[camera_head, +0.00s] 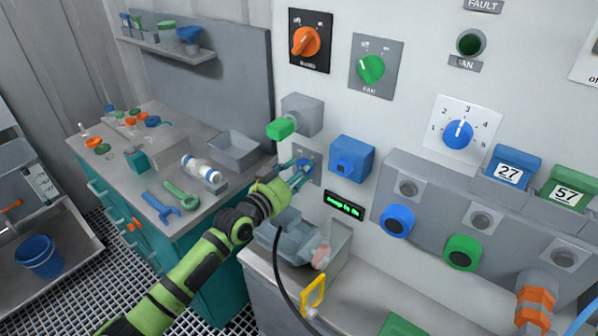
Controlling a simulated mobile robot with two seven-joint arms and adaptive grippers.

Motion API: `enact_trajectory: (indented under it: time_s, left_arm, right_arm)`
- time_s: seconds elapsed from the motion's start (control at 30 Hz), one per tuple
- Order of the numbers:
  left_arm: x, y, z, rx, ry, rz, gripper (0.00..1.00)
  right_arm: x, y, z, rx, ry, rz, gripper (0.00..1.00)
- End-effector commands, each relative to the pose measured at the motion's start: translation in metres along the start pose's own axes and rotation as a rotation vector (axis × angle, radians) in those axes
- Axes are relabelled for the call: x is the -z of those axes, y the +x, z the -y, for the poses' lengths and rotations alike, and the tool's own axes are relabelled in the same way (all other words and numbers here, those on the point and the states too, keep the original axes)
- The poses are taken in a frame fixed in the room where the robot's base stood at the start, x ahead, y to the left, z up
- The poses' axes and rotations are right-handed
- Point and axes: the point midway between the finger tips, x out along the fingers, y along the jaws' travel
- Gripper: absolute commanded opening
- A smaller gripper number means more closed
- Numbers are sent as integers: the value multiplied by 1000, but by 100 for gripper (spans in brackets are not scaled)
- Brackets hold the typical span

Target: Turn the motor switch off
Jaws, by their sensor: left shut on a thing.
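My left gripper (297,174) reaches from the lower left to a small grey plate (313,174) on the white panel. Its fingers are shut on a small blue switch knob (306,164) on that plate. The fingers cover much of the knob, and I cannot read any label there, so its exact position is unclear. Above are an orange rotary switch (306,41) on a black plate and a green rotary switch (371,69) marked FAN. My right gripper is not in view.
A grey box with a green knob (281,128) and a blue box (350,160) stick out beside the gripper. A small green-lit display (344,205) is below. A black cable (280,270) hangs under the wrist. A cluttered workbench (110,170) stands left.

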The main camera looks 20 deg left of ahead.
Motion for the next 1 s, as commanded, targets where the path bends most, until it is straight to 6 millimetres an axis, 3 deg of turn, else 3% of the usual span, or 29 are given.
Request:
enact_trajectory:
  time_s: [0.03, 0.6, 1.0]
  left_arm:
    - [7, 1, 4, 7, -43, -16, 14]
    - [8, 1, 9, 7, -556, -23, 14]
    - [8, 1, 10, 5, -758, -23, 14]
  right_arm:
    - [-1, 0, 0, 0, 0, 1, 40]
    - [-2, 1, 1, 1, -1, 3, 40]
    - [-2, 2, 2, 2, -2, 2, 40]
